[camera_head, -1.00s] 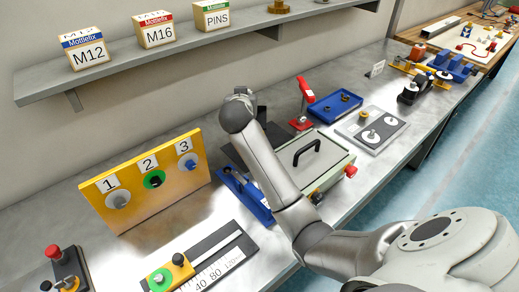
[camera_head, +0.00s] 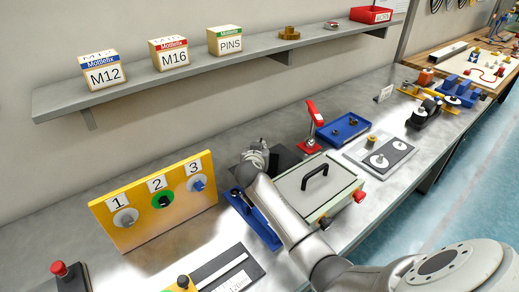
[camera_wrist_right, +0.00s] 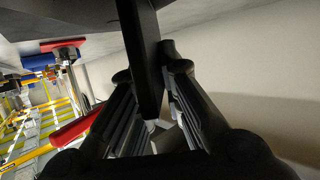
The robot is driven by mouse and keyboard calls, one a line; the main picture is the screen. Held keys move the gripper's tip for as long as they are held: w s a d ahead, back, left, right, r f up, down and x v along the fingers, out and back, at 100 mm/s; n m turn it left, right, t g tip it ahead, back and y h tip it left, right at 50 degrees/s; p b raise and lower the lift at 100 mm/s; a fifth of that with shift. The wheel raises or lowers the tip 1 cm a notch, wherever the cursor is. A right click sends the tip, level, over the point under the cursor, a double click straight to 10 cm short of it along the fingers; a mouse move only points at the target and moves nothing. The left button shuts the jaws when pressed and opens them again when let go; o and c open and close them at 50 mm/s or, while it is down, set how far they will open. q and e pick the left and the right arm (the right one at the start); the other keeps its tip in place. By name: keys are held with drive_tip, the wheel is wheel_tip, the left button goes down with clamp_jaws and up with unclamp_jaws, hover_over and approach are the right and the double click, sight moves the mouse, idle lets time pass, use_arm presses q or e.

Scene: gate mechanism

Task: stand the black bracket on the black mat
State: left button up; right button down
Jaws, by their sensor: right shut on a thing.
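My right gripper (camera_wrist_right: 150,120) is shut on the black bracket (camera_wrist_right: 147,60), which shows in the right wrist view as a dark upright bar between the fingers. A dark surface fills the top of the wrist view, at the bracket's far end. I cannot tell whether the bracket touches it. My left gripper is not in view.
A grey box with a black handle (camera_head: 316,176) stands right of the mat, close to my forearm. A blue holder (camera_head: 262,230) lies in front. The yellow numbered panel (camera_head: 150,210) is left. A red toggle clamp (camera_head: 314,115) and blue tray (camera_head: 343,128) are behind.

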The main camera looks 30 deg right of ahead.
drive_tip(key=shift+r, duration=0.1)
drive_tip(key=shift+f, duration=0.2)
drive_tip(key=c, duration=1.6)
unclamp_jaws()
drive_tip(key=shift+r, duration=0.1)
